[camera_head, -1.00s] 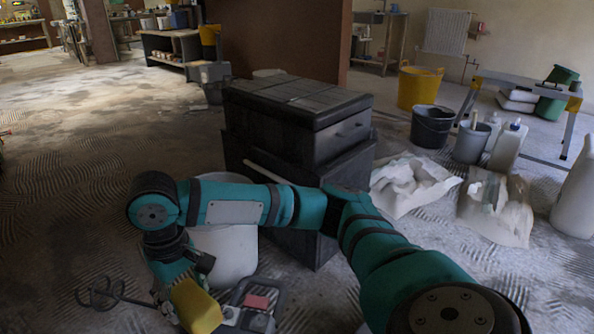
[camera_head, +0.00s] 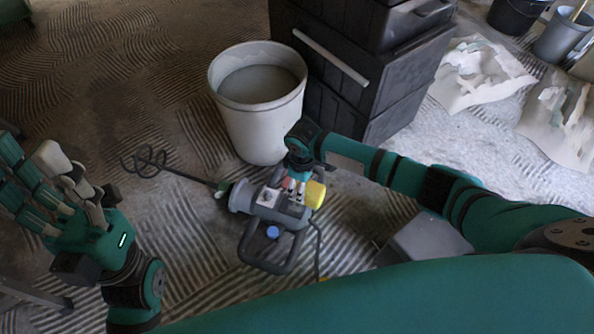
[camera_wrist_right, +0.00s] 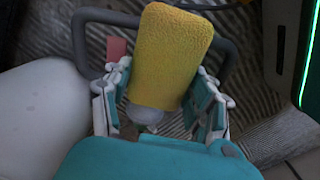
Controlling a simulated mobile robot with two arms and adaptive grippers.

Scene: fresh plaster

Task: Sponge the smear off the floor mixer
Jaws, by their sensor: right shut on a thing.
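The floor mixer (camera_head: 262,204), grey with a looped handle frame, a blue button and a wire whisk, lies on the floor in the head view. My right gripper (camera_head: 298,186) is over its right end, shut on a yellow sponge (camera_head: 317,194). In the right wrist view the sponge (camera_wrist_right: 172,55) stands between the fingers (camera_wrist_right: 160,105). A pinkish-red patch (camera_wrist_right: 117,48) shows beside it, within the handle frame; I cannot tell if it is the smear. Whether the sponge touches the mixer is unclear. My left gripper (camera_head: 30,160) is open and empty at the left.
A white bucket (camera_head: 257,115) of grey material stands just behind the mixer. A black stacked toolbox (camera_head: 350,75) stands behind right. Crumpled white sheets (camera_head: 480,75) lie at the right. The ridged floor left of the bucket is clear.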

